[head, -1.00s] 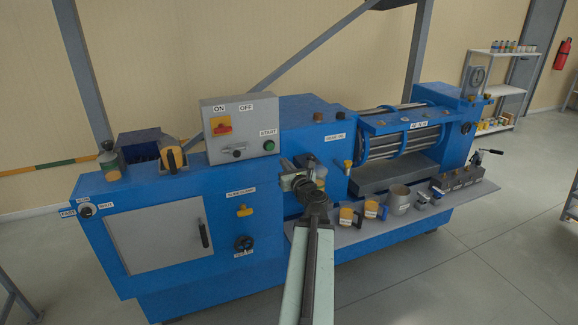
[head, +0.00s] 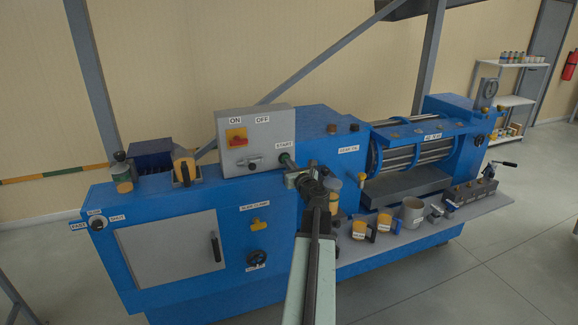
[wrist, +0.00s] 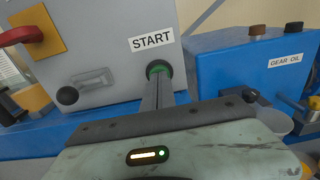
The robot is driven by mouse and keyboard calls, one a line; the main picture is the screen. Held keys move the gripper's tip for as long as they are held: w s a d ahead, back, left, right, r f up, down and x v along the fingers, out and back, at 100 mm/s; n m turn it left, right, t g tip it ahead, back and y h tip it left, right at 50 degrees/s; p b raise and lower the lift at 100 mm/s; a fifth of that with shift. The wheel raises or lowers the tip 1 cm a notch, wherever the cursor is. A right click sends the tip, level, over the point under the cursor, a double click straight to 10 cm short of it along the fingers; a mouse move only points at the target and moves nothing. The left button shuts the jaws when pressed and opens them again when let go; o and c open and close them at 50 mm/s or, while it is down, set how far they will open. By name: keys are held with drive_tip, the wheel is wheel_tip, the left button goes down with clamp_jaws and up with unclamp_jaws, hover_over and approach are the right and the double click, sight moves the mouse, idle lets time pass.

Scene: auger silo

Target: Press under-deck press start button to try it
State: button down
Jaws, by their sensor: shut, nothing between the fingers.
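The green start button (wrist: 156,68) sits in a dark ring under the START label (wrist: 151,42) on the grey control box (wrist: 105,60). In the wrist view, my gripper (wrist: 157,84) is shut and empty. Its fingertips point at the button and cover its lower part. I cannot tell whether they touch it. The button's upper rim shows green above the fingertips.
The box also has a red switch on a yellow plate (head: 236,137) and a small lever with a black knob (wrist: 68,96). A shelf (head: 400,240) with cups and blocks runs along the blue machine's front. Open floor (head: 500,270) lies to the right.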

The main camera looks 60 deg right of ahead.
drive_tip(key=shift+w, duration=0.1)
drive_tip(key=shift+w+d+r, duration=0.3)
drive_tip(key=shift+w+d, duration=0.2)
drive_tip(key=shift+w, duration=0.1)
